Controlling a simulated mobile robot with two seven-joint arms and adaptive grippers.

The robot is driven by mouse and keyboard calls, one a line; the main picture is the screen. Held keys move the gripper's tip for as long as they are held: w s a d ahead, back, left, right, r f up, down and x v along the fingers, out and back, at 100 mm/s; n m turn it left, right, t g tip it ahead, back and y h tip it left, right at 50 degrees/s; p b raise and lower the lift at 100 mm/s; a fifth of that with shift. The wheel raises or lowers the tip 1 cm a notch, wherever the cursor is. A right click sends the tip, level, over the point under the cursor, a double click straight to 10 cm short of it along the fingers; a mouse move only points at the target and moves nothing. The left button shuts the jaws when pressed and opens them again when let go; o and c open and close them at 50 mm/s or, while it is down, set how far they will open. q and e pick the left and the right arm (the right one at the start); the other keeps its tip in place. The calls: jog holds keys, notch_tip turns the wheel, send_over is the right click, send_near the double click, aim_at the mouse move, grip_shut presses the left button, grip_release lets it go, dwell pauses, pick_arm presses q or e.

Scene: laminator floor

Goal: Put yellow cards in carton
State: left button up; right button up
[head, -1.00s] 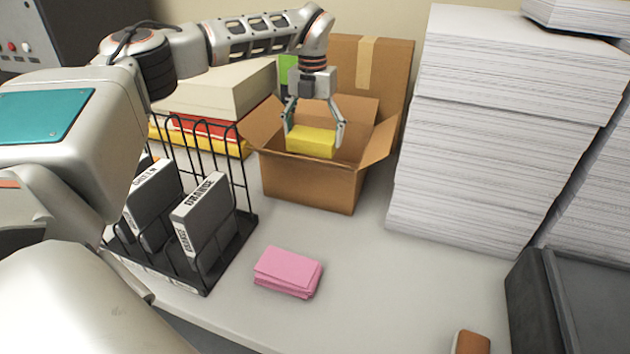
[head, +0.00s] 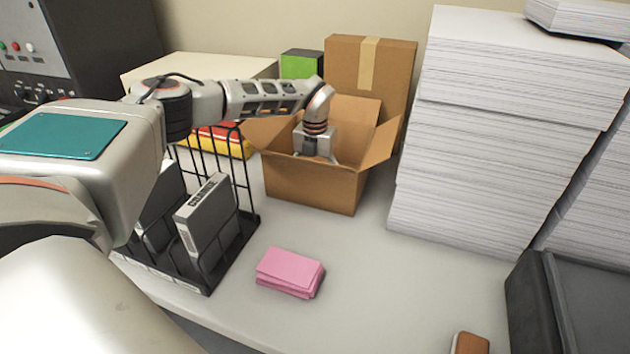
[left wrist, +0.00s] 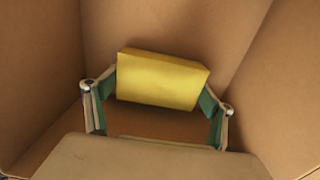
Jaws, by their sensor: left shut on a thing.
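The open cardboard carton (head: 310,184) stands on the table with its flaps spread. My left gripper reaches down into it from above; its fingertips are hidden behind the carton's front wall in the head view. In the left wrist view the left gripper (left wrist: 158,92) is shut on the yellow cards (left wrist: 160,80), a block held between its two fingers inside the carton. Brown carton walls surround it; I cannot tell whether the block touches the floor. The yellow cards are hidden in the head view. My right gripper is not in view.
Pink cards (head: 290,272) lie on the table in front of the carton. A black wire rack (head: 236,236) with grey binders stands left, tall paper stacks (head: 500,130) right. A black tray (head: 575,300) is at the lower right.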

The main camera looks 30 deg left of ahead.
pick_arm(q)
jog(key=shift+f, duration=0.1)
jog(key=o, duration=1.3)
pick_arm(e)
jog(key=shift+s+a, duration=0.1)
pick_arm(q)
jog(key=shift+r+b, duration=0.45)
jog(key=shift+r, duration=5.7)
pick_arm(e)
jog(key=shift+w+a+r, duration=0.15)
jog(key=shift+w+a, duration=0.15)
